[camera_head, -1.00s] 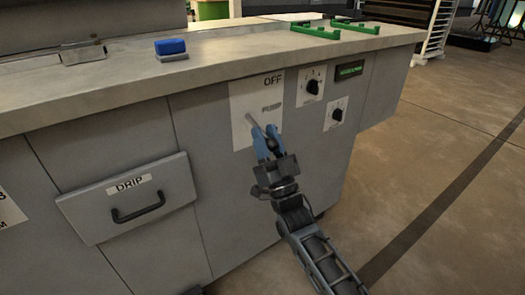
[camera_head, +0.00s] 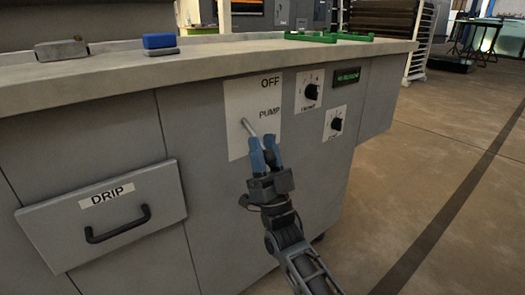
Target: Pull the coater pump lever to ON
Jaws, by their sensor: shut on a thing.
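The pump lever (camera_head: 248,127) is a thin pale metal rod on a white panel (camera_head: 237,103) on the front of the grey machine. The panel reads "OFF" at the top and "PUMP" below it. The lever's visible end slants up and to the left; its other end is hidden behind my fingers. My gripper (camera_head: 263,142) has blue fingers and comes from below right. It is shut on the lever. No "ON" label is visible; the lower part of the panel is partly covered by my gripper.
Two knobs (camera_head: 311,92) and a green-lit display (camera_head: 348,75) are right of the panel. A "DRIP" drawer (camera_head: 105,215) with a black handle is at lower left. A blue block (camera_head: 159,41) and green brackets (camera_head: 311,37) lie on the top. Open floor is at right.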

